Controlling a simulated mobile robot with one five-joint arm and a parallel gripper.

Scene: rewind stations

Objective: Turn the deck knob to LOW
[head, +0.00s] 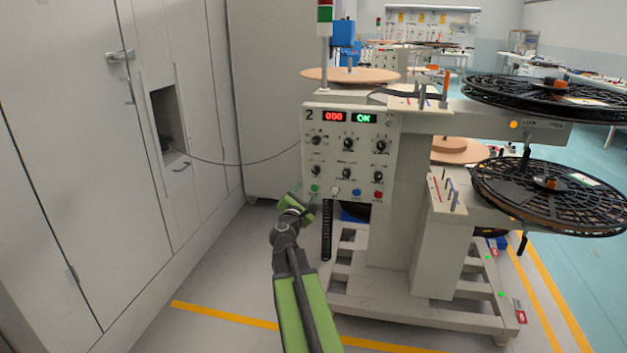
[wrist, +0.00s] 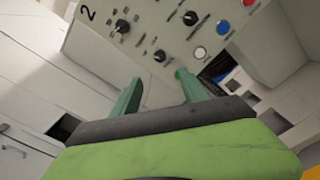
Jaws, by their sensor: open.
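The control panel (head: 332,160) is pale, numbered 2, with two rows of black knobs. Its labels are too small to read, so I cannot tell which is the deck knob or where it points. The lower-left knob (head: 316,170) is the one nearest my gripper (head: 303,205), which is at the panel's lower left corner. In the wrist view my gripper (wrist: 158,82) is open, with nothing between its green fingers. A black knob (wrist: 159,56) shows just beyond the gap between the fingertips, and the right fingertip appears close to the green button (wrist: 180,74).
Below the knobs are a white button (head: 335,190), a blue button (head: 357,193) and a red button (head: 378,195). A cable (head: 230,163) runs from the wall cabinet to the panel. Black reels (head: 550,195) stand out at the right. Floor is clear at the lower left.

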